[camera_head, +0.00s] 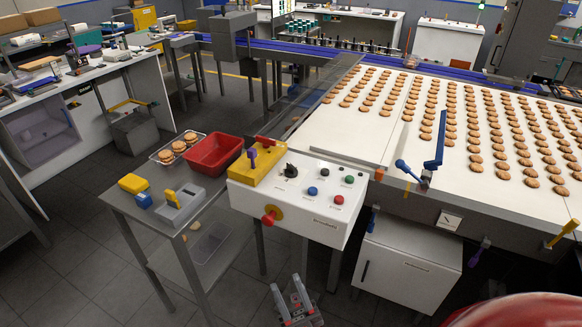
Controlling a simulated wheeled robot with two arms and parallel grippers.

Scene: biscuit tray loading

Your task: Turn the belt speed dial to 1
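A white control box (318,221) stands at the near left end of the belt. A black dial knob (291,171) is on its sloped top, between a yellow plate with a purple-topped lever and several coloured buttons. The dial's number marks are too small to read. My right gripper (286,283) is at the bottom of the view, below and in front of the box, well apart from the dial. Its two fingers are spread with nothing visible between them. My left gripper is not in view.
A red stop knob (269,216) sticks out of the box's front. A grey side table (134,211) at left holds a red bin (214,152) and a biscuit tray. The belt (347,133) carries rows of biscuits. Blue levers (433,157) stand at its near edge, above a white cabinet (405,275).

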